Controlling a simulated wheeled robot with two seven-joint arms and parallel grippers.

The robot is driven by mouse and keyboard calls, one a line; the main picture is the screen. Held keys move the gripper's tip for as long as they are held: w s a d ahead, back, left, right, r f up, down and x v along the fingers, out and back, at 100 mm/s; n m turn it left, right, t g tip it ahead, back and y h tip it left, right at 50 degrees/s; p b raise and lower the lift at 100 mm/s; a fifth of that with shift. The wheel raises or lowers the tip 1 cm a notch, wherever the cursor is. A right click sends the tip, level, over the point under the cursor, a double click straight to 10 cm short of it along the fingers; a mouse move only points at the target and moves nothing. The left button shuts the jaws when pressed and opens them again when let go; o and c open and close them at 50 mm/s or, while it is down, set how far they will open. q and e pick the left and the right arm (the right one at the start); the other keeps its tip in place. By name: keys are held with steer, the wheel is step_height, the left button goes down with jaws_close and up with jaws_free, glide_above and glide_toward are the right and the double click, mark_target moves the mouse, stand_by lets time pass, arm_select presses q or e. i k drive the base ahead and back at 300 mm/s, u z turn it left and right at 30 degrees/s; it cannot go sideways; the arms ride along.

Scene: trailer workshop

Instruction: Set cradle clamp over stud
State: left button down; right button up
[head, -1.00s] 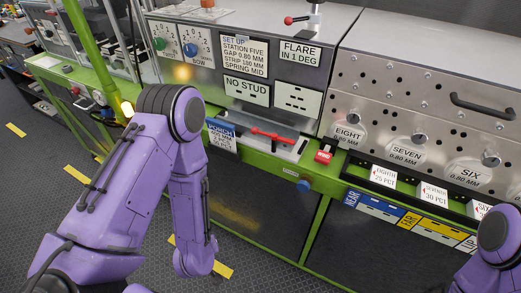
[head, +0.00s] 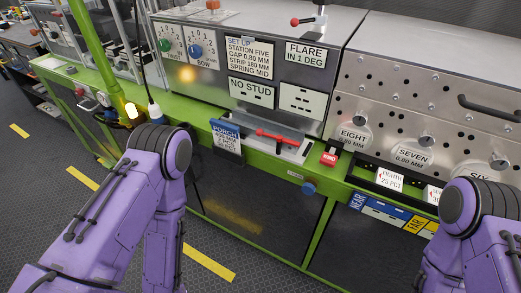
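A red bar-shaped part (head: 277,138), perhaps a clamp handle, lies across a pale fixture (head: 293,153) on the green ledge below the grey station box. A panel marked NO STUD (head: 251,92) is on the box face just above it. I cannot make out a stud or clearly identify the cradle clamp. My purple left arm comes in from the left and bends down in front of the bench. My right arm is at the lower right. Both grippers are outside the picture, and neither arm is seen touching the fixture.
A blue and white PORCH card (head: 226,138) hangs left of the fixture. A red block (head: 329,158) and a blue knob (head: 309,188) are to its right. A perforated panel (head: 430,110) with dials stands further right. A green post (head: 95,50) rises at left. The floor in front is clear.

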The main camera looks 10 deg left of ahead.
mark_target(259, 132)
steer(key=u, duration=1.6)
steer(key=k, duration=0.8)
steer(key=z, duration=1.5)
steer(key=i, duration=0.5)
steer(key=u, duration=0.1)
